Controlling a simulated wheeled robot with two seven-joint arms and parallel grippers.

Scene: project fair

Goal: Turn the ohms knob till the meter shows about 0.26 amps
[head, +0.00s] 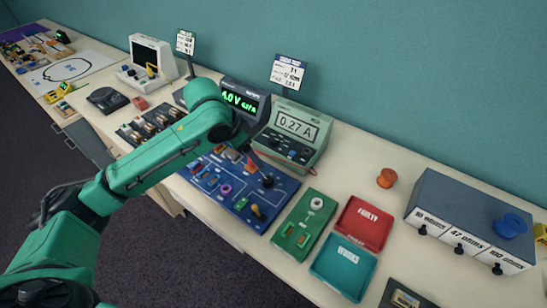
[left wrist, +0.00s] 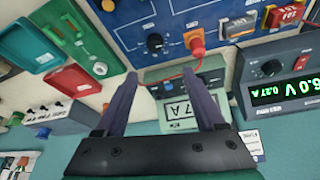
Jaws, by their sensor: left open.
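The meter (head: 297,133) stands at the back of the bench and its screen reads 0.27 A. It also shows upside down between my fingers in the left wrist view (left wrist: 182,112). A black round knob (head: 267,181), apparently the ohms knob, sits on the blue circuit board (head: 285,190). The same knob (left wrist: 154,43) is beyond the fingertips in the left wrist view, apart from them. Its scale is too small to read. My left gripper (left wrist: 162,80) is open and empty above the board; my arm hides most of it in the head view. My right gripper is not in view.
A power supply (head: 245,98) with green digits stands left of the meter. A red-orange plug (left wrist: 195,43) with a red wire is beside the knob. A green board (head: 303,225), red tray (head: 364,222) and teal tray (head: 343,268) lie right of the blue board.

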